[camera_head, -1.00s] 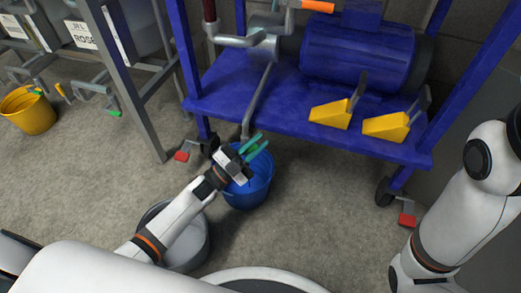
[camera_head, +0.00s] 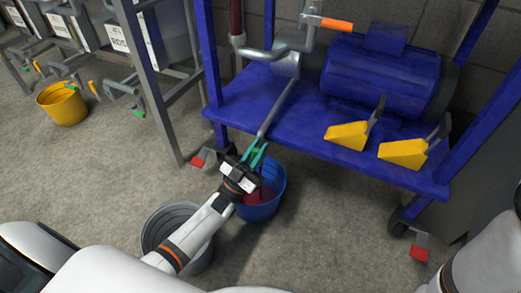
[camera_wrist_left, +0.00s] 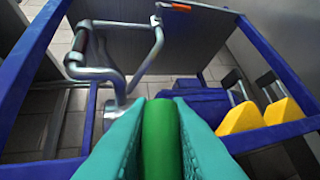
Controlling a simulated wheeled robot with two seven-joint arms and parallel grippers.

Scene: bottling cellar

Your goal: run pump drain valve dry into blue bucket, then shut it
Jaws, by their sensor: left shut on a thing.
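The blue bucket (camera_head: 272,205) stands on the floor at the front edge of the blue pump cart, below the end of the grey drain pipe (camera_head: 279,105). Dark red liquid (camera_head: 264,194) shows inside it, partly hidden by my left gripper. My left gripper (camera_head: 257,153), with teal fingers, is above the bucket at the pipe's lower end. It is shut on the green valve handle (camera_wrist_left: 161,140), which stands between the fingers in the left wrist view. The valve body and its outlet are hidden. My right gripper is out of view.
The blue pump (camera_head: 382,75) and two yellow wedges (camera_head: 346,135) are on the cart shelf (camera_head: 300,118). An orange-handled lever (camera_head: 335,24) is above. A grey tub (camera_head: 160,228) stands beside my left arm. A yellow bucket (camera_head: 63,106) stands far left. Open floor lies between.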

